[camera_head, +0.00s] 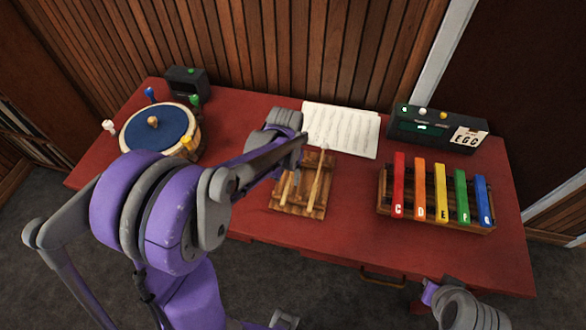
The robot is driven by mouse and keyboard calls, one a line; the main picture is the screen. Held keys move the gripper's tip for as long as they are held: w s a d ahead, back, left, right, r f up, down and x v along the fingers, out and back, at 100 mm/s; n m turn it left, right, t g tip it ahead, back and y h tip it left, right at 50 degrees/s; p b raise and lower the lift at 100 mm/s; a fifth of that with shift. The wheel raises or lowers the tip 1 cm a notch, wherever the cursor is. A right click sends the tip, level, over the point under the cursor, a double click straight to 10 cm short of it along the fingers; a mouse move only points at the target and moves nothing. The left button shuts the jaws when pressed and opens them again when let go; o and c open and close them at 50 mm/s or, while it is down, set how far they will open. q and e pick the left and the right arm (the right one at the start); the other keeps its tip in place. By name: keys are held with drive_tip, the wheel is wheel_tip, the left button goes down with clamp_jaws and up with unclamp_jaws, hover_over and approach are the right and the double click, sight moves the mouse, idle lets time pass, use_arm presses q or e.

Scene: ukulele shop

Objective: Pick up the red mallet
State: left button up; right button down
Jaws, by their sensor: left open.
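A wooden rack (285,208) stands near the middle of the red table and holds light wooden mallets, with one stick (316,187) showing on its right side. I cannot make out a red mallet head; my left arm covers the back left part of the rack. My left gripper (298,158) is open above the back of the rack, and its fingertips are largely hidden by my own arm. I cannot tell whether it touches a mallet. My right gripper is not in view; only part of my right arm shows at the bottom right.
Sheet music (342,130) lies behind the rack. A xylophone with coloured bars (441,193) stands to the right, with a dark device (437,128) behind it. A round blue-topped drum (160,132) and a small black box (187,82) are at the left. The front table (340,240) is clear.

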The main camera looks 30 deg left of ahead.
sight(288, 185)
use_arm(q)
wheel_tip(288, 185, down, 3)
drive_tip(key=shift+w+f, duration=0.1)
drive_tip(key=shift+f, duration=0.1)
drive_tip(key=shift+c, duration=0.3)
clamp_jaws()
